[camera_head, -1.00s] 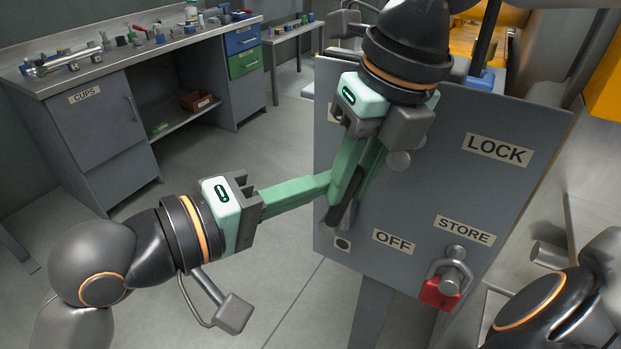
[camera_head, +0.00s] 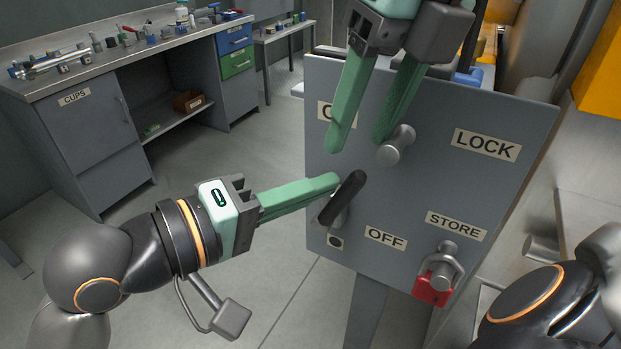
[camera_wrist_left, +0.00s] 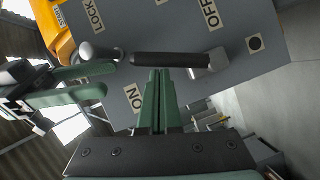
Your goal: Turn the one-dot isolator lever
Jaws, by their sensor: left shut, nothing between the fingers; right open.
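The isolator lever (camera_head: 343,198) is a black handle on a grey stub on the grey panel (camera_head: 440,190), above a one-dot plate (camera_head: 336,241). It is tilted, its upper end leaning right, between the partly covered ON label and the OFF label (camera_head: 386,235). My left gripper (camera_head: 336,182) is shut and empty, its tips at the handle's left side; contact is unclear. In the left wrist view the lever (camera_wrist_left: 170,60) lies across just beyond the shut fingertips (camera_wrist_left: 158,72). My right gripper (camera_head: 358,146) is open and empty, higher up, in front of the panel.
A round grey peg (camera_head: 393,150) sticks out near my right fingers, left of the LOCK label (camera_head: 486,145). A red padlock (camera_head: 432,289) hangs under the STORE label (camera_head: 455,226). A workbench (camera_head: 100,72) stands at the back left, with clear floor before it.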

